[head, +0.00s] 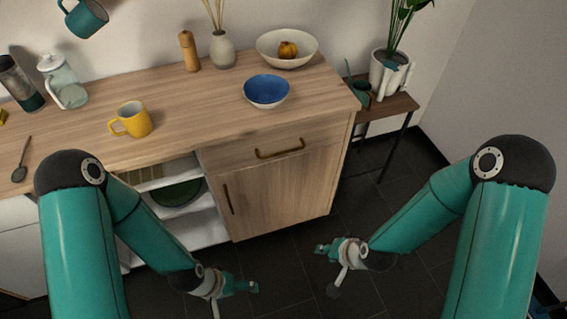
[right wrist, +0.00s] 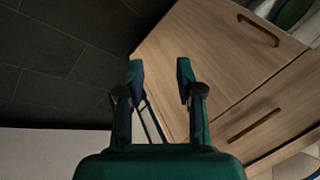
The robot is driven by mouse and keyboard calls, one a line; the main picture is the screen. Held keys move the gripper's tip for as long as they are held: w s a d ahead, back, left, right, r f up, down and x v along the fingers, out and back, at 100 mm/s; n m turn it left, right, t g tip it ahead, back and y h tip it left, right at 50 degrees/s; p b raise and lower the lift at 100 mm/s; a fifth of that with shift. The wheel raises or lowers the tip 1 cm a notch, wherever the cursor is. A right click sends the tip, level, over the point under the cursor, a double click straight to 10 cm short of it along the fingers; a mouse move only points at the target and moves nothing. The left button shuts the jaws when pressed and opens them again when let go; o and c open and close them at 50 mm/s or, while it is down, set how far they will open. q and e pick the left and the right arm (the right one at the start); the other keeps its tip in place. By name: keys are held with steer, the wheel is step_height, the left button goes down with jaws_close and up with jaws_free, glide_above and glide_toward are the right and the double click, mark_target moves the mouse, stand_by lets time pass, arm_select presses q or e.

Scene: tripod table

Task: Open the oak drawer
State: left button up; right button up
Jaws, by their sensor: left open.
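The oak drawer (head: 232,155) is at the top right of the cabinet, under the countertop, and its front looks flush and shut. Its dark bronze bar handle (head: 280,148) is fully visible. In the right wrist view, turned on its side, the drawer (right wrist: 275,105) shows with its handle (right wrist: 252,125) at the right. My left gripper (head: 236,297) is open and empty, low in front of the cabinet. My right gripper (head: 328,270) is open and empty, below and right of the drawer, apart from it. Its spread fingers (right wrist: 160,72) show in the right wrist view.
A cabinet door (head: 275,190) with a vertical handle (head: 228,198) is under the drawer. Open shelves with a green bowl (head: 178,192) lie left of it. A blue bowl (head: 266,90) and yellow mug (head: 132,119) stand on the countertop (head: 190,100). A side table (head: 397,106) stands right.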

steer(key=w+a+m+t+b, duration=0.3)
steer(key=w+m+t+b, duration=0.15)
steer(key=w+b, duration=0.55)
steer(key=w+a+r+m+t+y+b, duration=0.1)
steer(key=w+a+r+m+t+b, duration=0.15)
steer(key=r+b, duration=0.25)
steer(key=w+a+r+m+t+b, duration=0.1)
steer(key=w+r+m+t+b, duration=0.2)
steer(key=r+t+b, duration=0.15)
steer(key=shift+g, duration=0.35)
steer(key=x, duration=1.5)
steer(key=shift+w+a+f+b, duration=0.1)
steer(key=shift+w+a+b, duration=0.2)
steer(key=shift+a, duration=0.05)
arm_select(q)
step_height(320, 180, down, 23)
arm_select(e)
jaws_close()
